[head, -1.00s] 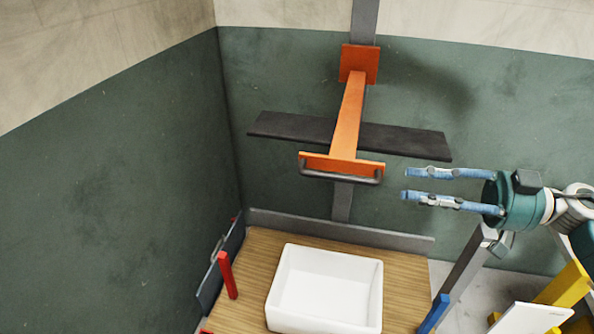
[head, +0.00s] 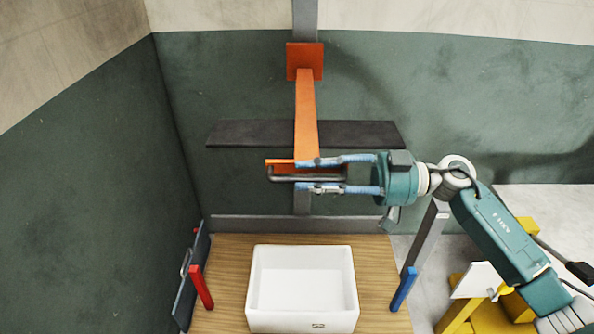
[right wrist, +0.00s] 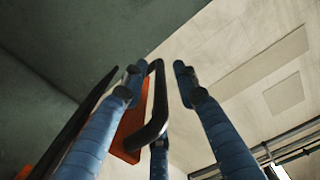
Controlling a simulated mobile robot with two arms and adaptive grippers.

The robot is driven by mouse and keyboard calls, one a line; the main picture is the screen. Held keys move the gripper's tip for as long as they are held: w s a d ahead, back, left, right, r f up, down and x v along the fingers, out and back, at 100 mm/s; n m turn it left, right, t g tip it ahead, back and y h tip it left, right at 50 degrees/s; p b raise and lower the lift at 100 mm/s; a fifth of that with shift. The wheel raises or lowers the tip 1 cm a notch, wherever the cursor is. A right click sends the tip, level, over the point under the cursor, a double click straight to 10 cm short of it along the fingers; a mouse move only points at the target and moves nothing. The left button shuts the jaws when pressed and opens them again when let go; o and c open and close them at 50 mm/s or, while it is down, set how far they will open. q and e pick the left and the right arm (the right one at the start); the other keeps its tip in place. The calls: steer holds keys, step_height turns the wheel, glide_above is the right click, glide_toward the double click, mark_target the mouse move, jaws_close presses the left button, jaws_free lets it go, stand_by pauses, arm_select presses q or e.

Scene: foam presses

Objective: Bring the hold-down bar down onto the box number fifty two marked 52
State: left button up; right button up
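The hold-down bar is a dark beam (head: 240,134) on an orange arm (head: 306,110), raised well above the box. A grey handle (head: 283,178) sits at the front of the orange arm. My right gripper (head: 305,175) is open at the handle, one blue finger above it and one below. In the right wrist view the handle (right wrist: 155,110) lies between the spread fingers (right wrist: 158,88), with gaps visible. A white open box (head: 302,285) stands below on the wooden bed; a small mark shows on its front rim, too small to read. My left gripper is not in view.
A red post (head: 201,288) stands left of the box, a blue post (head: 404,289) right of it. A dark hinged panel (head: 190,280) is at the bed's left edge. Yellow blocks and a white plate (head: 481,280) stand at the right.

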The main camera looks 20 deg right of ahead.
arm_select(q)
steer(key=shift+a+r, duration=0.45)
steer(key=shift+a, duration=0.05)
arm_select(e)
steer(key=shift+x, duration=1.25)
jaws_close()
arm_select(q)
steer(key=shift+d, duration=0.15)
arm_select(e)
steer(key=shift+f, duration=0.1)
